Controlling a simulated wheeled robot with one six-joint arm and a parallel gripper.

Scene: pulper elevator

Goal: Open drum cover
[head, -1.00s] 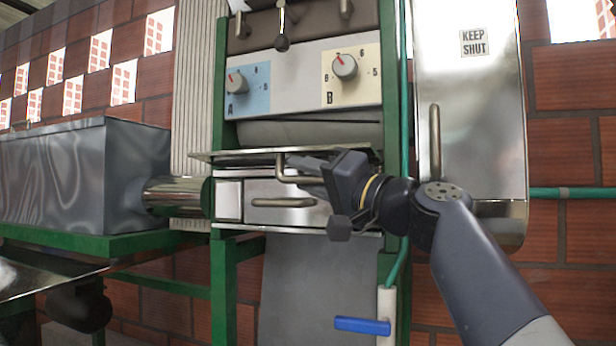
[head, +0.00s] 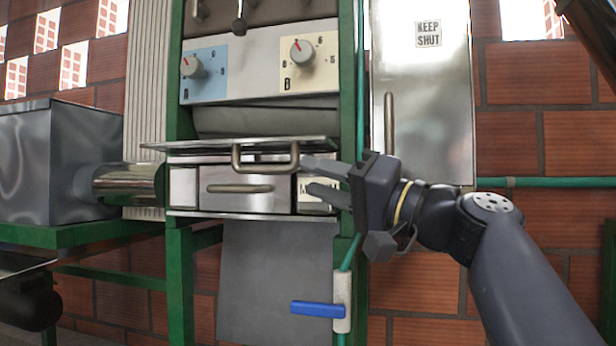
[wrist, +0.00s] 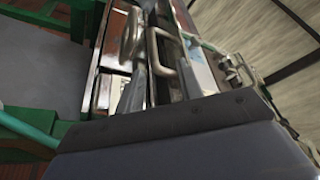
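A thin metal plate (head: 225,147), which looks like the drum cover, sticks out nearly edge-on from the machine's front in the head view. A bent bar handle (head: 265,165) is on its front edge. The handle also seems to show in the wrist view (wrist: 165,52). My gripper (head: 308,174) is just right of this handle, fingers pointing left and spread apart with nothing between them. The upper fingertip is close to the handle's right end; I cannot tell if they touch.
A drawer-like front with its own handle (head: 240,188) is below the plate. A metal door marked KEEP SHUT (head: 425,110) is at upper right. A blue-lever valve (head: 318,309) is below. Dials A (head: 193,68) and B (head: 302,52) are above.

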